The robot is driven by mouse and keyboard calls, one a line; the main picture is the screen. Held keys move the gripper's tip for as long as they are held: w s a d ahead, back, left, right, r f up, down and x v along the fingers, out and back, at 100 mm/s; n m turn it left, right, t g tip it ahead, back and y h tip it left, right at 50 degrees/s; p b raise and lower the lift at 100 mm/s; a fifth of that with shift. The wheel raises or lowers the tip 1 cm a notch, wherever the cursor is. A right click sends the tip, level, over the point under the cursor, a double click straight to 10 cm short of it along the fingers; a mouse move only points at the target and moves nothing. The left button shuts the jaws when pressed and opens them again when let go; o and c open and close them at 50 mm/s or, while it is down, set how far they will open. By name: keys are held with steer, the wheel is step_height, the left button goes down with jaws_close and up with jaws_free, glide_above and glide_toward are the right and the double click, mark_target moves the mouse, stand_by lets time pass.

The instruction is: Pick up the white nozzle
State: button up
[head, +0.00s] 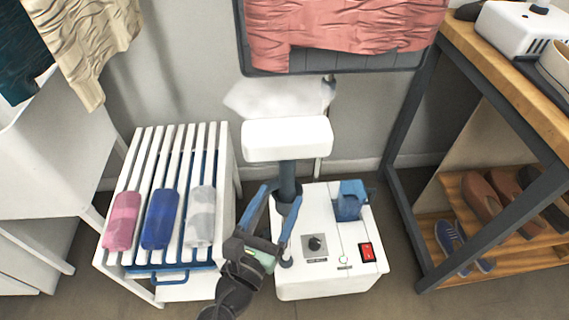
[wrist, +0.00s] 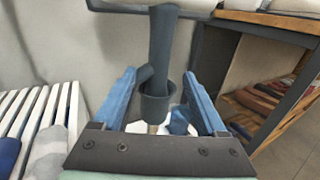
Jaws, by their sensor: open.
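The white nozzle (head: 288,139) is a wide rounded block on top of a dark upright handle (head: 287,180) above the white steamer base (head: 325,275). In the wrist view only the underside of the white nozzle (wrist: 150,4) shows along the top edge. My gripper (head: 281,193) is open, below the nozzle. In the wrist view the blue fingers of my gripper (wrist: 158,74) stand apart on either side of the dark handle and its cup-shaped holder (wrist: 157,104). I cannot tell whether either finger touches the handle.
A pale steam-like cloud (head: 270,97) hangs behind the nozzle, below a board with pink cloth (head: 345,30). A white slatted rack (head: 140,165) with rolled cloths stands left. A wooden-topped table (head: 520,75) with a dark frame stands right, with shoes on a lower shelf.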

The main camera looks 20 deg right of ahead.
mark_target(293, 168)
steer(key=b+x, duration=0.2)
steer(key=x, duration=0.7)
steer(key=shift+w, duration=0.1)
jaws_close()
stand_by(0.4)
